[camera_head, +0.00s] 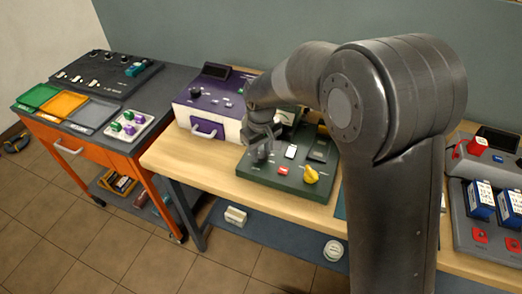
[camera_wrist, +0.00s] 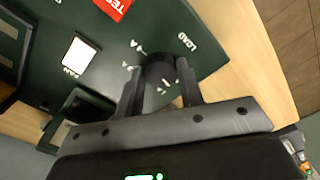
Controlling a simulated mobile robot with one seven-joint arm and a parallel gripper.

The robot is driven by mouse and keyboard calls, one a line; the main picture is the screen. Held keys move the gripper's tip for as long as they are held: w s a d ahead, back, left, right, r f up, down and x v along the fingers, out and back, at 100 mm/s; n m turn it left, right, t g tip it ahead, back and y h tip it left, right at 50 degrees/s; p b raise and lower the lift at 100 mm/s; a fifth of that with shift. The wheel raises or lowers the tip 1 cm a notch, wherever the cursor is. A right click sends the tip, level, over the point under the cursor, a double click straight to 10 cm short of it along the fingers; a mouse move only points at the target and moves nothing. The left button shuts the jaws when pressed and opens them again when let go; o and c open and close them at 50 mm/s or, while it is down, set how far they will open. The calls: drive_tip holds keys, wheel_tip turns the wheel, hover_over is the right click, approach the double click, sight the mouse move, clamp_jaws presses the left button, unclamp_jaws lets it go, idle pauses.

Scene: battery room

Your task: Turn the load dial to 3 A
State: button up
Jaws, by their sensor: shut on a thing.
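The load dial (camera_wrist: 160,70) is a round black knob on a dark green panel (camera_wrist: 215,55), with the word LOAD and small white marks beside it in the wrist view. My gripper (camera_wrist: 160,88) is shut on the dial, one finger on each side. In the head view my gripper (camera_head: 260,150) reaches down to the left part of the green panel (camera_head: 285,184) and mostly hides the dial. The marks are too small and partly covered, so I cannot tell which value the dial points to.
A purple and white unit (camera_head: 205,105) stands close behind on the left. An orange cart (camera_head: 100,145) with trays is farther left.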

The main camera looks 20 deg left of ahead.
drive_tip(key=m, duration=1.2)
drive_tip(key=shift+m, duration=0.3)
drive_tip(key=m, duration=1.2)
drive_tip(key=shift+m, duration=0.3)
drive_tip(key=o, duration=1)
drive_tip(key=shift+r, duration=0.1)
